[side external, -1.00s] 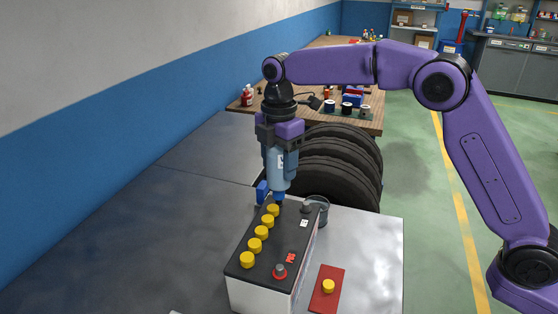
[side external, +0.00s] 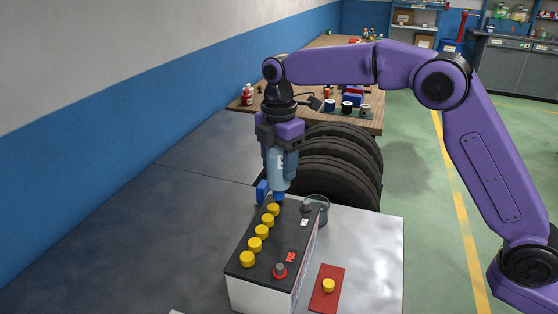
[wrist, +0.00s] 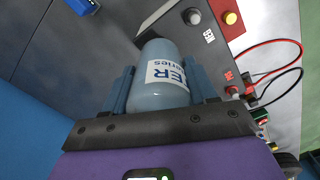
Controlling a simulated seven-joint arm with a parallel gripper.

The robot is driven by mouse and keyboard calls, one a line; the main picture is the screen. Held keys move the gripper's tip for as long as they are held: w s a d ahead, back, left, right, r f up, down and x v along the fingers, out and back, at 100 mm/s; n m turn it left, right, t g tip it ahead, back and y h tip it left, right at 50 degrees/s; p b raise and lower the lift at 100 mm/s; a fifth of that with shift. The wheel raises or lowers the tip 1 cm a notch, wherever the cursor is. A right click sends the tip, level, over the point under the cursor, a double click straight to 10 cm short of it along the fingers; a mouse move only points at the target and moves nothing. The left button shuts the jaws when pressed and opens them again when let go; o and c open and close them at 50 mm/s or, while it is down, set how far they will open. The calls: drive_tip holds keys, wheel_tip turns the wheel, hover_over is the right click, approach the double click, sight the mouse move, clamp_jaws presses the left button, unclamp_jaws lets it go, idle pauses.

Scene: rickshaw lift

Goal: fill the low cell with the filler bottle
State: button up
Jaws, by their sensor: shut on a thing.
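My gripper (side external: 279,165) is shut on the filler bottle (side external: 279,175), a pale blue-grey bottle with a white label. In the wrist view the bottle (wrist: 160,75) sits between both fingers. It is held roughly upright, nozzle down, over the far end of the battery (side external: 262,290). The battery has a black top and a white body. A row of several yellow caps (side external: 255,244) runs along its left side. The bottle's lower tip is at the far end of this row; the cell opening there is hidden. A loose yellow cap (side external: 328,286) lies on a red mat (side external: 322,303) at right.
A blue object (side external: 261,190) is just left of the bottle tip. The grey bench (side external: 170,240) is clear at left. Stacked tyres (side external: 345,160) stand beyond it. Red and black cables (wrist: 298,65) show in the wrist view.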

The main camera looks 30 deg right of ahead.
drive_tip(key=shift+d+f, duration=0.1)
drive_tip(key=shift+f, duration=1.05)
idle(4.4)
drive_tip(key=shift+r, duration=3.2)
